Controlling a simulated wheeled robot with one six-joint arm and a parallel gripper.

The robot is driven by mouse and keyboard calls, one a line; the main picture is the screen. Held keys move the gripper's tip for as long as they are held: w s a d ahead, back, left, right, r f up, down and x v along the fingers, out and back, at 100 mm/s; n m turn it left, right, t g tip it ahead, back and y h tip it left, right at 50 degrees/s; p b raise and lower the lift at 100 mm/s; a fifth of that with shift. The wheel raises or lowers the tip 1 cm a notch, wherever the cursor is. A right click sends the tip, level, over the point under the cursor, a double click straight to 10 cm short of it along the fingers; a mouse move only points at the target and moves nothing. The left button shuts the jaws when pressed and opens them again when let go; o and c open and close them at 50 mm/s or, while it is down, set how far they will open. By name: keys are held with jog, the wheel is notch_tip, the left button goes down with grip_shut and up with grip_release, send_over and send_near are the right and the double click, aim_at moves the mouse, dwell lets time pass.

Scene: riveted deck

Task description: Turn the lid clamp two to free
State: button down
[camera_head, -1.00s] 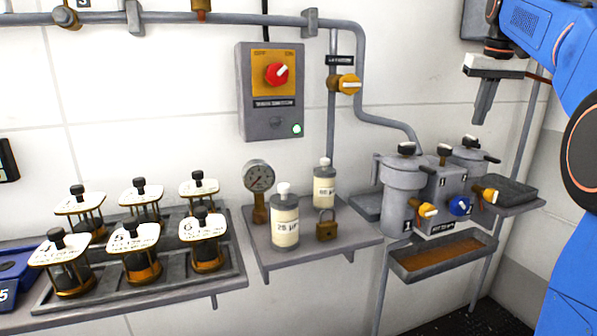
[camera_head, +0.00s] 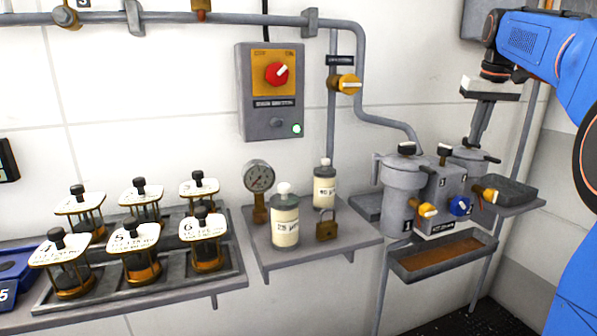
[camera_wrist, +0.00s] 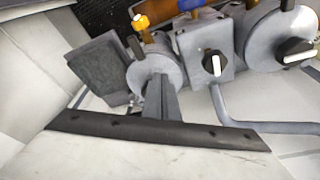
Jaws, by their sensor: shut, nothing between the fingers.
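My gripper (camera_head: 475,143) is shut and empty, its fingers pointing down at the lid of the right-hand grey canister (camera_head: 466,165). In the wrist view, the fingertips (camera_wrist: 157,80) are over the round lid (camera_wrist: 172,72); whether they touch it I cannot tell. A black clamp handle (camera_wrist: 135,48) lies across that lid's far edge, beyond the fingertips. In the head view, the handle's end (camera_head: 491,158) sticks out to the right; the fingers hide its middle. The left canister (camera_head: 403,190), marked 1, has its own black clamp (camera_head: 407,149).
A grey block (camera_head: 443,185) with a black knob (camera_head: 444,150) stands between the canisters. Yellow (camera_head: 427,210) and blue (camera_head: 460,206) valves face front. A grey tray (camera_head: 518,190) lies to the right. A pipe (camera_wrist: 250,126) runs behind, near the gripper.

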jog(key=shift+w, duration=0.1)
jog(key=shift+d, duration=0.75)
dwell(0.5)
jog(key=shift+s, duration=0.45)
notch_tip(320, 180, up, 6)
dwell(0.6)
jog(key=shift+s+a, duration=0.1)
